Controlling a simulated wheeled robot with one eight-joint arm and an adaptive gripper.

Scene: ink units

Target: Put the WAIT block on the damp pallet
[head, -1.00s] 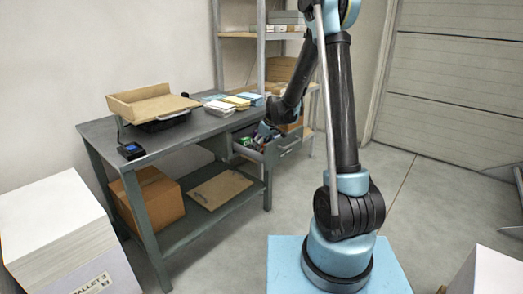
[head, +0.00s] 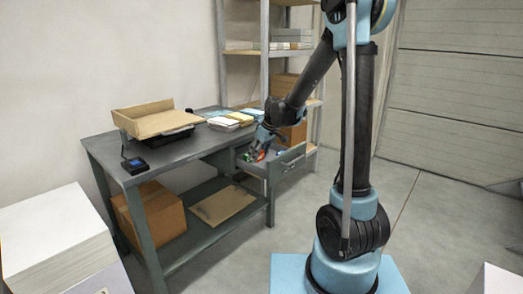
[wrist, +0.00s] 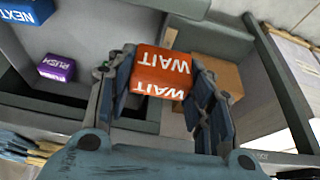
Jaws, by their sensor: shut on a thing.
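The WAIT block is orange-red with white lettering; in the wrist view the WAIT block (wrist: 163,72) sits between the two fingers of my gripper (wrist: 164,84). My gripper is shut on it. In the head view my gripper (head: 263,143) is at the open drawer (head: 286,160) of the grey bench, and a bit of red shows at its tip. I cannot tell whether the block is clear of the drawer floor. A white stack (head: 50,235) stands at the lower left, and a pale block-like thing (head: 497,281) shows at the lower right. Which is the damp pallet cannot be told.
A purple RUSH block (wrist: 57,67) and a blue NEXT block (wrist: 27,11) lie left of my gripper in the wrist view. The bench (head: 190,148) carries a cardboard tray (head: 150,118) and paper stacks. Shelves stand behind.

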